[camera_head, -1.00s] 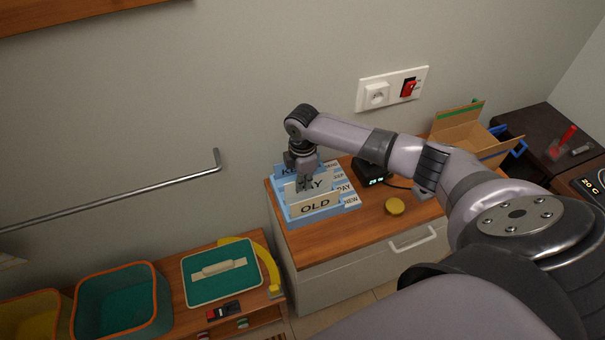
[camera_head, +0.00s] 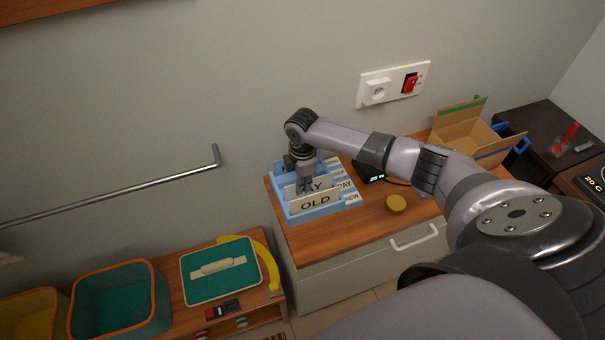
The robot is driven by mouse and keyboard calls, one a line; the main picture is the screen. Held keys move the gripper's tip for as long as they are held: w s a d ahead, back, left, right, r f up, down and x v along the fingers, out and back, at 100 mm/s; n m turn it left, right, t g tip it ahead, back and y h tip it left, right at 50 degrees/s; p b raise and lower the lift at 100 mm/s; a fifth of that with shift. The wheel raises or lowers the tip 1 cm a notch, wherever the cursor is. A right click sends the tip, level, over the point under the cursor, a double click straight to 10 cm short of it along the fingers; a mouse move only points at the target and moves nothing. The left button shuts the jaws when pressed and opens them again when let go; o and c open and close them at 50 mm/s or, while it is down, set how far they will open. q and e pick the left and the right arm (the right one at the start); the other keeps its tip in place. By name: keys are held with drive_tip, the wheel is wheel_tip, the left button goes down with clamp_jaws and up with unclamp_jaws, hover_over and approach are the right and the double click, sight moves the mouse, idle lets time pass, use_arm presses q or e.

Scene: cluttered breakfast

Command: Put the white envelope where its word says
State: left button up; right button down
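A blue letter rack (camera_head: 334,206) stands on the wooden cabinet top. A pale card reading "OLD" (camera_head: 315,204) stands upright at its front. Just behind it, a pale card (camera_head: 324,184) shows the letter "Y", its left part covered by my gripper. I cannot tell whether this card is the white envelope. Smaller labels, among them "PAY" and "NEW" (camera_head: 351,197), run along the rack's right side. My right gripper (camera_head: 304,188) points down into the rack at that card; its fingertips are partly hidden, so its grip is unclear. My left gripper is not in view.
An open cardboard box (camera_head: 466,138) stands farther right. Lower left are a green-topped box (camera_head: 205,285), a yellow curved thing (camera_head: 268,268) and a teal bin (camera_head: 115,300).

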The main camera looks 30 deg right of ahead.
drive_tip(key=c, duration=1.7)
unclamp_jaws()
drive_tip(key=shift+r, duration=0.1)
wheel_tip(320, 180, up, 6)
drive_tip(key=p, duration=0.6)
